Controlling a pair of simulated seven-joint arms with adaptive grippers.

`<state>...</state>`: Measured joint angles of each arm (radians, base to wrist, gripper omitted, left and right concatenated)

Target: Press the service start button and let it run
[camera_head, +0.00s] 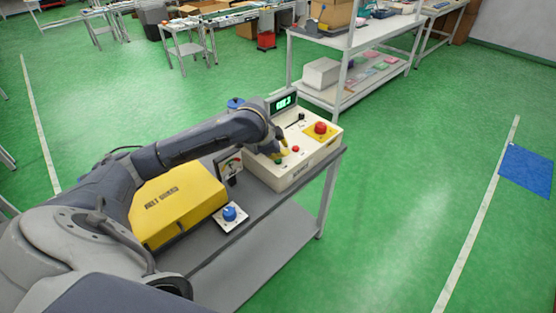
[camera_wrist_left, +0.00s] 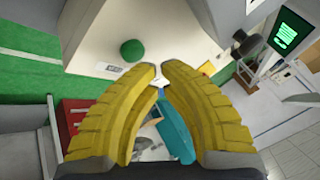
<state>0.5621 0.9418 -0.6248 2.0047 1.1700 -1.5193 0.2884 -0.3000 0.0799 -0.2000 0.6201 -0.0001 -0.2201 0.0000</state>
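A cream control box (camera_head: 283,176) with a lit green display (camera_head: 284,102) stands on a grey bench. A green button (camera_head: 278,160) and a small red button (camera_head: 295,149) sit on its top. My left gripper (camera_head: 282,151) is over the box, close to these buttons. In the left wrist view, the yellow fingers (camera_wrist_left: 160,72) are drawn together with a narrow gap at the tips and hold nothing. The green button (camera_wrist_left: 132,49) is just beyond and left of the tips, apart from them in the picture. Button labels are too small to read. My right gripper is out of view.
A red mushroom button (camera_head: 320,127) on a yellow plate is at the box's far right. A yellow case (camera_head: 178,205), a blue knob (camera_head: 229,213) on a white plate and a gauge (camera_head: 229,165) stand left of the box.

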